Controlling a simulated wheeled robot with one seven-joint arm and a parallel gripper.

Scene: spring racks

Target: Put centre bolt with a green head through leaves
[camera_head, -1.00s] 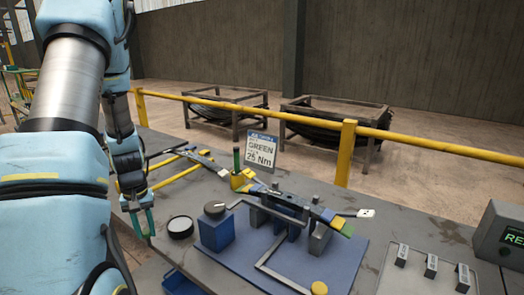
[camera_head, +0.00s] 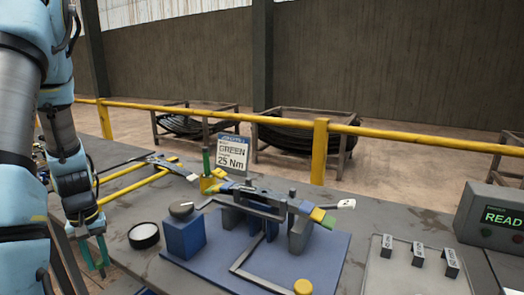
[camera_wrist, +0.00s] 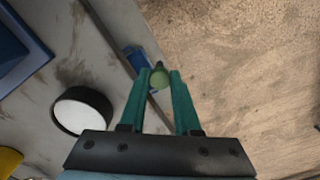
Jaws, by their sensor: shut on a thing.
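My gripper (camera_head: 97,262) hangs past the front left edge of the bench, low and left of the fixture. In the wrist view my gripper (camera_wrist: 160,82) has its teal fingers closed on the centre bolt's round green head (camera_wrist: 159,76), held at the fingertips. The bolt's shank is hidden in both views. The leaves (camera_head: 262,208) lie as a stack across the grey and blue fixture (camera_head: 299,234), well to the right of my gripper and apart from it. Coloured clips or bands mark the leaf ends. The hole in the leaves cannot be made out.
A blue block with a dark knob (camera_head: 184,236) and a round white-topped black dish (camera_head: 143,235) stand between my gripper and the fixture. A green rod stands in a yellow cup (camera_head: 210,185) before a sign reading GREEN 25 Nm (camera_head: 232,155). A READY box (camera_head: 492,215) stands right.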

